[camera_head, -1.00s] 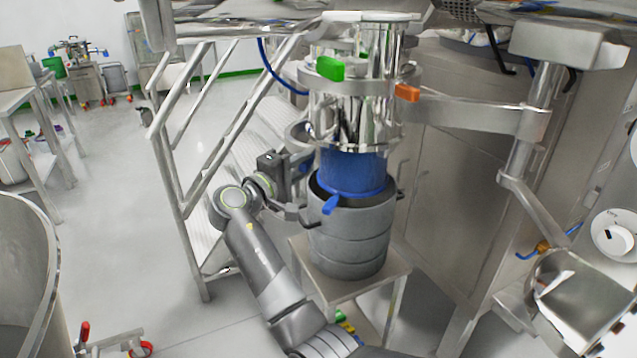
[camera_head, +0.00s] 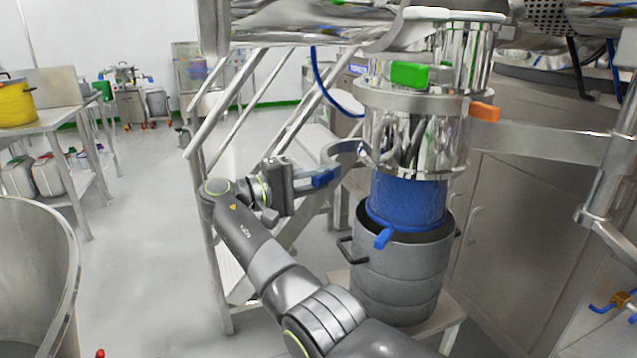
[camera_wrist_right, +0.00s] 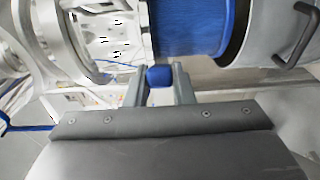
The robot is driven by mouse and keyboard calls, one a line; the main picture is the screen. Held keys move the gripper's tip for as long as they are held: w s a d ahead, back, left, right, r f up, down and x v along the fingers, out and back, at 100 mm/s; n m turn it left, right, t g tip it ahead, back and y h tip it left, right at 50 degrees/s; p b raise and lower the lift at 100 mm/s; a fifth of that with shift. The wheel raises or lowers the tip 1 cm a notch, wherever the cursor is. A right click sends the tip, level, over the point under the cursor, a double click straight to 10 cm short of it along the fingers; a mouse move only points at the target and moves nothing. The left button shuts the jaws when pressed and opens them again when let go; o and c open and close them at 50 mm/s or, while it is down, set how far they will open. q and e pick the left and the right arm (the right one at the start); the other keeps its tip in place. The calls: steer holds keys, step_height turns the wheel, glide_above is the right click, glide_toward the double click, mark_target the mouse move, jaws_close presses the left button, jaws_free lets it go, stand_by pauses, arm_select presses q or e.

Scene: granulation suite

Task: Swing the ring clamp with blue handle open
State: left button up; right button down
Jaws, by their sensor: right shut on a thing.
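The ring clamp's curved metal half (camera_head: 345,152) stands out to the left of the shiny steel outlet (camera_head: 415,140), just above the blue sleeve (camera_head: 408,200). Its blue handle (camera_head: 322,179) is between the fingers of my right gripper (camera_head: 312,182), which is shut on it. In the right wrist view the blue handle (camera_wrist_right: 158,76) shows end-on between the two fingertips (camera_wrist_right: 160,82). The clamp's hinge side is hidden behind the outlet. My left gripper is not in view.
A grey drum (camera_head: 400,270) stands under the sleeve on a small stand, with another blue lever (camera_head: 383,238) at its rim. Stair rails (camera_head: 290,130) stand close behind my gripper.

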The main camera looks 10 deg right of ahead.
steer(key=shift+w+r, duration=0.1)
steer(key=shift+w, duration=0.05)
steer(key=c, duration=1.2)
jaws_free()
steer(key=shift+c, duration=0.2)
steer(key=shift+a, duration=0.1)
steer(key=shift+a, duration=0.3)
arm_select(q)
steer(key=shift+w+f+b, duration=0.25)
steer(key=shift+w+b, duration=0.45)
steer(key=shift+b, duration=0.15)
arm_select(e)
steer(key=v, duration=0.6)
steer(key=shift+s+a, duration=0.25)
steer(key=shift+a, duration=0.05)
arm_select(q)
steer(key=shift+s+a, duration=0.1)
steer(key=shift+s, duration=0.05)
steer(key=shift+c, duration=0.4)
